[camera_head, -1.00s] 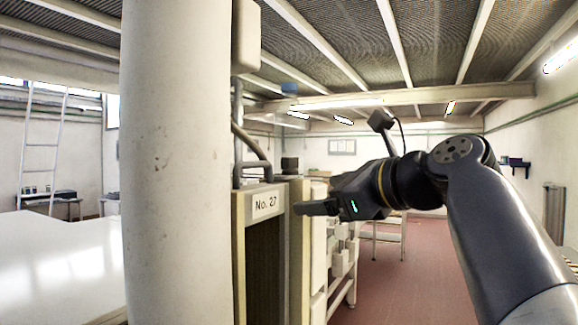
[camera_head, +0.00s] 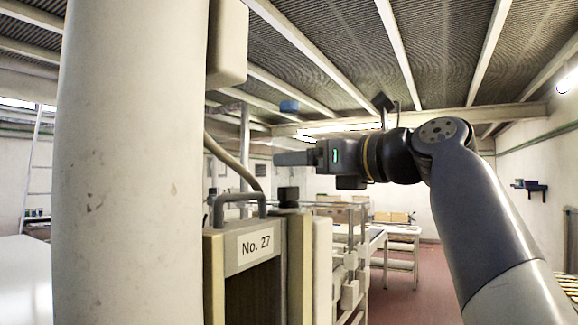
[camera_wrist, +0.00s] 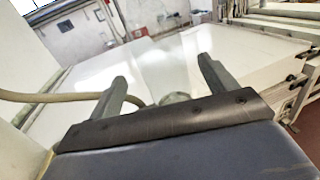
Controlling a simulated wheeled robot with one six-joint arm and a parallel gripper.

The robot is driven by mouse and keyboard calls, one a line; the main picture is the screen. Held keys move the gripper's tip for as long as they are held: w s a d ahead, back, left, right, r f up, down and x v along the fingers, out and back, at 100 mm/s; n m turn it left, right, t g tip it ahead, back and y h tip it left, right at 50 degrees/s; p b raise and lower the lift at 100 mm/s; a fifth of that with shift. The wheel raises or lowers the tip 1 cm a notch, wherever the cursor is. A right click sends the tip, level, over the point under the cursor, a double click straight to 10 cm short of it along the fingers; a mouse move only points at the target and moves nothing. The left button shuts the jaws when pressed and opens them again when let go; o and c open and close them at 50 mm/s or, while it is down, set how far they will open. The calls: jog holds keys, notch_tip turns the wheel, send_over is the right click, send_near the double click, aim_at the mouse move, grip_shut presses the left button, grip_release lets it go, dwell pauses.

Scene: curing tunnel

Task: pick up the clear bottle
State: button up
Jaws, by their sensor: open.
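My gripper (camera_head: 294,158) is held out level to the left, above the No. 27 machine in the head view. In the wrist view my gripper (camera_wrist: 162,72) is open, with its two dark fingers well apart. A pale, see-through shape with a rounded grey end (camera_wrist: 175,98) shows between the fingers. It may be the clear bottle, but its outline blends into the white surface behind. I cannot tell its distance or whether it touches a finger. No bottle stands out clearly in the head view.
A thick pale pillar (camera_head: 130,170) stands at left. The No. 27 machine (camera_head: 213,265) is beside it, with a bent pipe (camera_head: 238,197) on top. A blue object (camera_head: 289,106) shows above my gripper. White tables (camera_head: 402,232) stand further back. Red floor is open at right.

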aim_at(295, 104)
jog(key=p+x, duration=0.1)
jog(key=x, duration=0.4)
jog(key=shift+r, duration=0.1)
jog(key=c, duration=1.3)
jog(key=shift+r, duration=0.1)
notch_tip(295, 104, up, 8)
jog(key=p, duration=0.4)
jog(key=shift+p, duration=0.35)
jog(key=shift+r, duration=0.85)
